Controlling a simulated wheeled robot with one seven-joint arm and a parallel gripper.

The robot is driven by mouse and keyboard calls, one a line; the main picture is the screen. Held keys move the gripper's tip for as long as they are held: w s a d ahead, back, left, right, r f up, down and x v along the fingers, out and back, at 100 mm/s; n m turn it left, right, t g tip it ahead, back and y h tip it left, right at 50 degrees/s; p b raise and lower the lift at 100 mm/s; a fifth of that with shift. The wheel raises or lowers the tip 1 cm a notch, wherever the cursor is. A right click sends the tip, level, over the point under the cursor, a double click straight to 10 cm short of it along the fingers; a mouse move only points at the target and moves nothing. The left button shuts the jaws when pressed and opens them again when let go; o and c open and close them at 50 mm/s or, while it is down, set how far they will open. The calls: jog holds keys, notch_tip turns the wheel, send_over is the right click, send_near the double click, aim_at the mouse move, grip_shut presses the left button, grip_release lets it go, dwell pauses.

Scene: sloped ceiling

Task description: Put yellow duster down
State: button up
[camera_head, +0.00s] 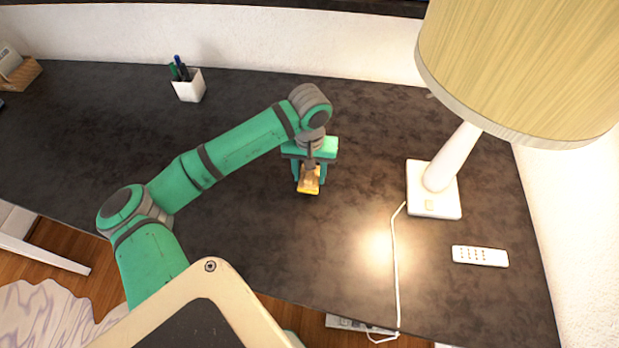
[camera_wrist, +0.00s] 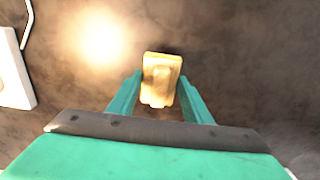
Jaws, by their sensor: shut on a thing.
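The yellow duster (camera_head: 309,181) is a small yellow block between the fingers of my gripper (camera_head: 309,173), over the dark desk (camera_head: 240,220). In the wrist view the duster (camera_wrist: 161,75) sits between the two green fingers of my gripper (camera_wrist: 158,98), which are shut on it. Part of the duster is hidden by the gripper in the head view. I cannot tell whether its underside touches the desk.
A lamp (camera_head: 436,190) with a large shade stands at the right, its white cord running to the front edge. A remote (camera_head: 480,256) lies near it. A white pen cup (camera_head: 189,87) stands at the back left. The desk around the duster is clear.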

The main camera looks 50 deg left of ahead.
aim_at(309, 180)
jog(key=shift+w+a+f, duration=0.2)
jog(key=shift+w+f, duration=0.05)
jog(key=shift+f, duration=1.7)
jog(key=shift+f, duration=0.1)
jog(key=o, duration=1)
notch_tip(309, 180, up, 12)
jog(key=shift+r, duration=0.15)
